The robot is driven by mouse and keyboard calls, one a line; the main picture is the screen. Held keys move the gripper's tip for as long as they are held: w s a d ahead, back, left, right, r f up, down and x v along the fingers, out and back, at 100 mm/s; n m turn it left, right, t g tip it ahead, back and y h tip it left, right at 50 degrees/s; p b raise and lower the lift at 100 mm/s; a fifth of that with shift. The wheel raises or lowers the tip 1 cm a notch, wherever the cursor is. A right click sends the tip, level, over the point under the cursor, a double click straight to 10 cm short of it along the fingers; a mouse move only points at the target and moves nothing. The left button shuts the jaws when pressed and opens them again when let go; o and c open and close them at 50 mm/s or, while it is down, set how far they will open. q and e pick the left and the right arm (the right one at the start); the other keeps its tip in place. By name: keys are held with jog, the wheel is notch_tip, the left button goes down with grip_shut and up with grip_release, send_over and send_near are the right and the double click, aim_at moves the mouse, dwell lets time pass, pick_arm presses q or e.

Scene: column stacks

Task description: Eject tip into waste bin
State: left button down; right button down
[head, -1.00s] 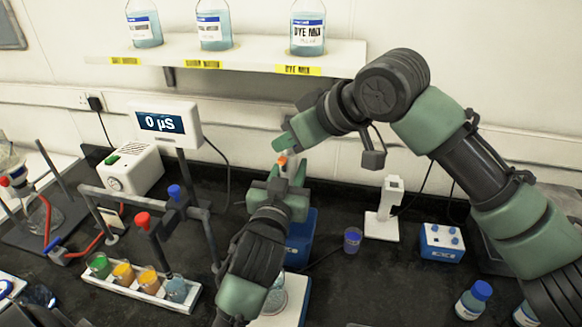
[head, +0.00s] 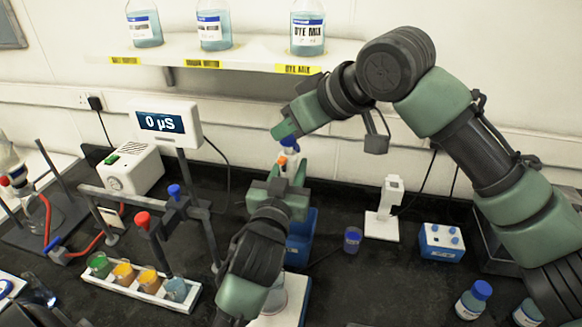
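A white pipette (head: 294,168) stands roughly upright near the middle of the head view, with a blue top and an orange button. My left gripper (head: 283,184) is around its body and looks shut on it. The pipette's lower end and any tip are hidden behind this gripper. My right gripper (head: 287,129) is just above the blue top, with a small gap or light contact; I cannot tell which. Only one side of its fingers shows, so its opening is unclear.
A small purple cup (head: 353,239), white stand (head: 383,222) and blue box (head: 441,241) are to the right. A rack of coloured beakers (head: 152,290) is left. A bottle shelf (head: 240,54) is above.

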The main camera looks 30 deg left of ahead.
jog(key=v, duration=1.2)
pick_arm(q)
jog(key=shift+r, duration=0.15)
dwell(0.5)
